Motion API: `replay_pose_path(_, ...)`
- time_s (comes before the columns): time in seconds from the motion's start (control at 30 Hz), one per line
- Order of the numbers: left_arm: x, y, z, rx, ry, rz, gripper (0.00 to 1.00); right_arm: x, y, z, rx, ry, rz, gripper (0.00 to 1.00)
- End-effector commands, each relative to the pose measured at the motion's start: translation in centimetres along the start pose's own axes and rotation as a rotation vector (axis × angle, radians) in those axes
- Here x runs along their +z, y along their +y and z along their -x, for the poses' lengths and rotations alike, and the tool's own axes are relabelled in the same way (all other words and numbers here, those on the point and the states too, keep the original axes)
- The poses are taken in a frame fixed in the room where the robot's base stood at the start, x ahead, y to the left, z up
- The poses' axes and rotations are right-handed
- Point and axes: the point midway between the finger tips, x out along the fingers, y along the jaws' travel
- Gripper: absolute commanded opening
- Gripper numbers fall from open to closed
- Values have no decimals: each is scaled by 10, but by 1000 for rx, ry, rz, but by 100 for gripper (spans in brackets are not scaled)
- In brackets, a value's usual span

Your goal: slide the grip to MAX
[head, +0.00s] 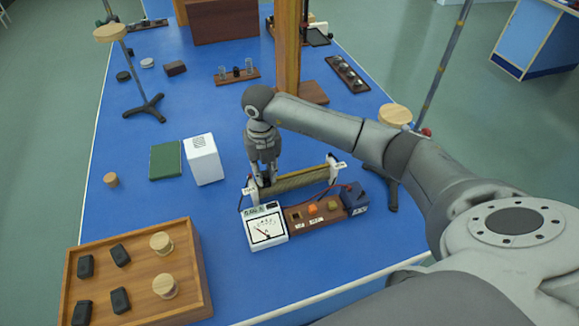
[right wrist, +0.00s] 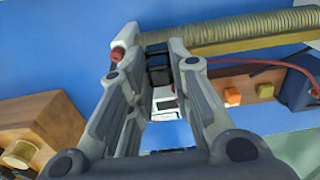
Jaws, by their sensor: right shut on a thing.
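The sliding rheostat has a long tan wire-wound coil (head: 302,180) held between pale end supports; the coil also shows across the top of the right wrist view (right wrist: 235,33). Small white labels are at its left end (head: 248,190) and right end (head: 340,166), too small to read surely. My right gripper (head: 264,177) points down at the coil's left end. Its fingers are shut on the black slider grip (right wrist: 158,66), which shows between them in the right wrist view and is mostly hidden in the head view. My left gripper is not in view.
A white needle meter (head: 267,231) and a brown board (head: 298,224) with orange and yellow parts stand in front of the rheostat. A blue box (head: 355,198) is by its right end, with a red wire. A white box (head: 202,158) stands left. A wooden tray (head: 190,240) is front left.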

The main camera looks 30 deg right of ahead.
Motion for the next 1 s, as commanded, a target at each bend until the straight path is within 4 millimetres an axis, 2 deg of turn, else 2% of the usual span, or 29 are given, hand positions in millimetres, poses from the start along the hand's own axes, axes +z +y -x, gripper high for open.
replay_pose_path(0.2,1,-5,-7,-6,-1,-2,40,1,21,0,-12,-1,-3,0)
replay_pose_path(0.5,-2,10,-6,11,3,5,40,1,22,1,-11,0,-3,0)
replay_pose_path(0.53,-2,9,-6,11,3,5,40,1,22,1,-10,0,-3,23)
replay_pose_path(0.67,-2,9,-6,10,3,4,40,1,22,1,-11,0,-3,40)
replay_pose_path(1.0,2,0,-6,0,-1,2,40,1,20,2,-14,-1,-5,41)
